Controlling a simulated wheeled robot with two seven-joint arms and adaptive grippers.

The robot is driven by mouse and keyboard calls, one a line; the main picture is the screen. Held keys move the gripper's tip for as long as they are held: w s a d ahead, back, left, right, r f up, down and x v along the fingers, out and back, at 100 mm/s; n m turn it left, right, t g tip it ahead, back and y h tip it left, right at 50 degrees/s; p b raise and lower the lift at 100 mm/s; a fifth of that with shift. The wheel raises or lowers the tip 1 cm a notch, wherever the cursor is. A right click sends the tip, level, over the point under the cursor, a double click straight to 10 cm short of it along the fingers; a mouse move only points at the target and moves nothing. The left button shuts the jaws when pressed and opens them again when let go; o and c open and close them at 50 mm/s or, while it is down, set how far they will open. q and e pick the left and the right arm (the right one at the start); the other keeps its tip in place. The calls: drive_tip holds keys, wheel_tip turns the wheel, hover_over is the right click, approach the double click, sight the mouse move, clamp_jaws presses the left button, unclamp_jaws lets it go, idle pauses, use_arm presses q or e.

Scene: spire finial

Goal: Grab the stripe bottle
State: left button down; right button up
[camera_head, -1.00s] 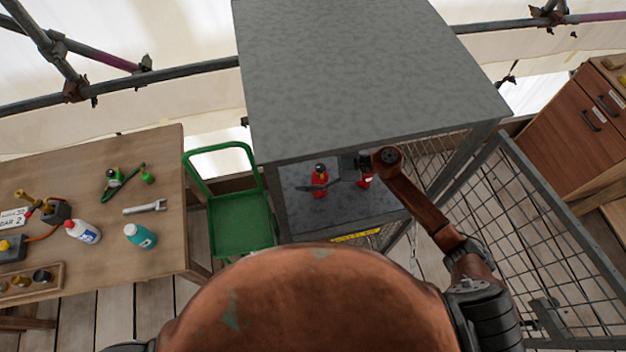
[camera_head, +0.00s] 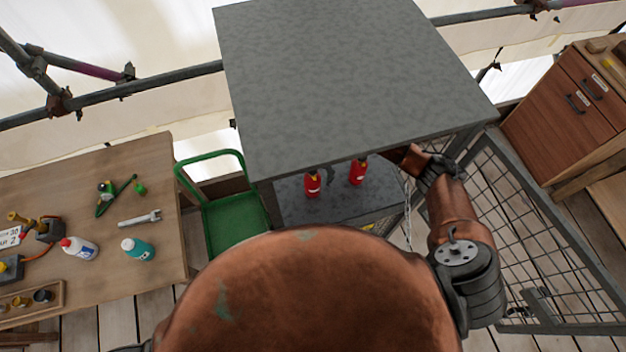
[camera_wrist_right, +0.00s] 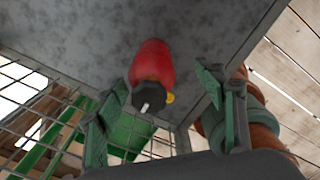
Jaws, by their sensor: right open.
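Two red bottles stand inside the grey cabinet, the left bottle (camera_head: 312,185) and the right bottle (camera_head: 357,172); both show small yellow marks. I cannot tell which one is the stripe bottle. My right gripper (camera_wrist_right: 163,90) reaches in under the cabinet top, which hides most of it in the head view; a dark finger seems to show between the bottles. In the right wrist view its fingers are open and empty. A red bottle with a black cap (camera_wrist_right: 153,63) shows beyond and between the fingertips, apparently untouched. My left gripper is out of view.
The cabinet top (camera_head: 345,80) overhangs the bottles. An open mesh door (camera_head: 545,225) stands at right, near my right arm. The wooden table (camera_head: 60,190) holds a white bottle (camera_head: 80,248) and a teal bottle (camera_head: 139,249).

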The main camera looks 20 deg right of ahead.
drive_tip(key=f, duration=0.4)
drive_tip(key=a+f, duration=0.1)
drive_tip(key=f, duration=0.2)
drive_tip(key=shift+w+p, duration=0.35)
drive_tip(key=shift+p, duration=0.05)
drive_tip(key=c, duration=1.7)
